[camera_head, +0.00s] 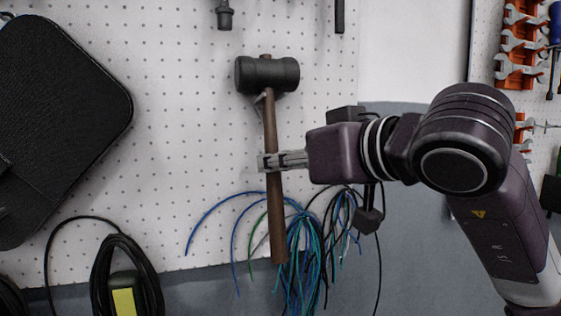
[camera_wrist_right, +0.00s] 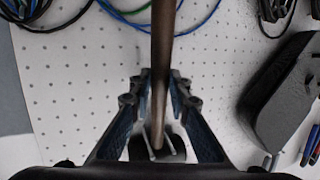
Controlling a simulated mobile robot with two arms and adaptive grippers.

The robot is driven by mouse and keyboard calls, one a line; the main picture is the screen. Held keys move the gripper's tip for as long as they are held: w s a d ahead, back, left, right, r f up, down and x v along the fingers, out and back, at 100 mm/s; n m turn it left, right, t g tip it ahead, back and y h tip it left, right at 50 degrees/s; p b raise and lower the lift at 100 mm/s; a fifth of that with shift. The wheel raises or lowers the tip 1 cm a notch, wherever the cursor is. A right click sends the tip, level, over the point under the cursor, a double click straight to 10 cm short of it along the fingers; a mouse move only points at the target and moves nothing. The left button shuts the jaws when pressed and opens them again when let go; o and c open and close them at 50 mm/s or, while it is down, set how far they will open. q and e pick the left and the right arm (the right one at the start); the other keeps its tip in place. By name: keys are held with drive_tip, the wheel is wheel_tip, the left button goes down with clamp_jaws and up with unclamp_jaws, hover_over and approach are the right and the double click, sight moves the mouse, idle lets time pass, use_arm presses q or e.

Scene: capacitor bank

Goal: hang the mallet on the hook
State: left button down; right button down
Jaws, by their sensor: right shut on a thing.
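The mallet has a black head (camera_head: 267,75) and a brown wooden handle (camera_head: 276,220). It is upright, head up, in front of the white pegboard. My right gripper (camera_head: 268,161) is shut on the middle of the handle, coming in from the right. In the right wrist view the handle (camera_wrist_right: 162,70) runs between the fingers of my right gripper (camera_wrist_right: 158,95). A small light grey metal piece (camera_head: 260,98), seemingly the hook, shows beside the handle just under the head. I cannot tell whether the mallet touches it. My left gripper is not in view.
Blue, green and black cables (camera_head: 303,250) hang behind the lower handle. A black case (camera_head: 62,120) is at the left, with a coiled black cable (camera_head: 128,275) below it. Wrenches on an orange rack (camera_head: 519,45) hang at the far right. The pegboard (camera_head: 185,120) left of the mallet is bare.

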drive_tip(key=c, duration=1.7)
unclamp_jaws()
drive_tip(key=shift+w+a+f, duration=0.1)
drive_tip(key=shift+w, duration=0.1)
drive_tip(key=shift+c, duration=0.2)
drive_tip(key=shift+f, duration=0.1)
